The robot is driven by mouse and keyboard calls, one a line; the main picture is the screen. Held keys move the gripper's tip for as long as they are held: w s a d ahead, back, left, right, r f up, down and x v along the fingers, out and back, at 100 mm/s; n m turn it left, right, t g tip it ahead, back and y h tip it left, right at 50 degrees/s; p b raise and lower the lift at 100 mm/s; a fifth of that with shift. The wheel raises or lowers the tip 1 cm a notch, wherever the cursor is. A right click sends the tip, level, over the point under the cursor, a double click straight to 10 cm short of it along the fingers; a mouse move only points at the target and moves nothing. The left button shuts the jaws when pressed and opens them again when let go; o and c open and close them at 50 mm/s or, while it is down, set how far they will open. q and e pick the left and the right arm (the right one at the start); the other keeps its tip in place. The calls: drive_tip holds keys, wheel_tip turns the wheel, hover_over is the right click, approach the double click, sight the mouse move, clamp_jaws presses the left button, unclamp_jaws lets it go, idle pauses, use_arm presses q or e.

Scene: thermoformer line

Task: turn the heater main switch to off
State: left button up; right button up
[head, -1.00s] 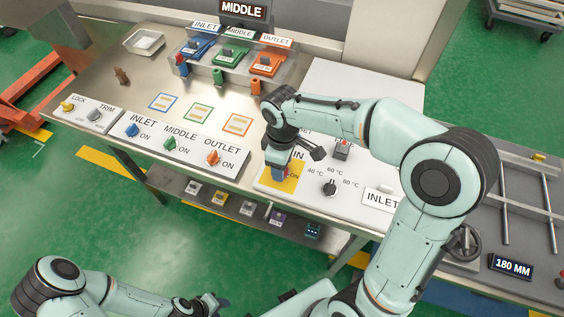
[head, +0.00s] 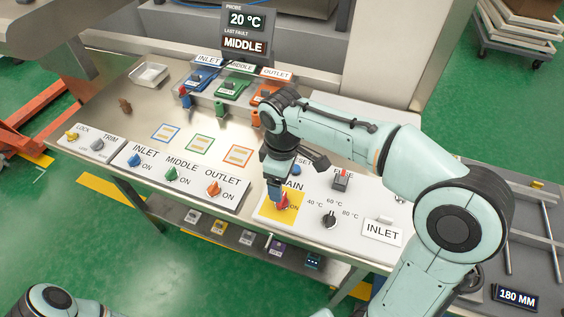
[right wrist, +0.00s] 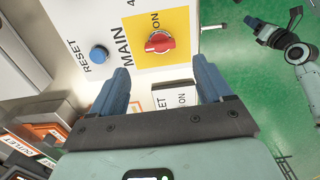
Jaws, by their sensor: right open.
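The heater main switch is a red knob (right wrist: 160,42) on a yellow plate (right wrist: 182,18) marked MAIN and ON in the right wrist view. Its handle lies roughly across the picture; I cannot tell its exact setting. In the head view the red knob (head: 284,201) is partly hidden by my right gripper (head: 275,192). In the right wrist view my right gripper (right wrist: 162,82) is open, with nothing between its blue fingers, and the knob lies beyond the fingertips, apparently apart. My left gripper (right wrist: 253,23) shows small at the upper right there; its jaws are unclear.
A blue RESET button (right wrist: 99,54) sits beside the yellow plate. A black temperature dial (head: 329,219), a red-topped FUSE part (head: 341,178) and an INLET plate (head: 382,231) share the white panel. The INLET, MIDDLE and OUTLET knob box (head: 180,178) stands to the left.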

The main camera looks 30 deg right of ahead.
wheel_tip(320, 180, up, 6)
drive_tip(key=shift+f+p, duration=0.2)
drive_tip(key=shift+p, duration=0.1)
idle(0.4)
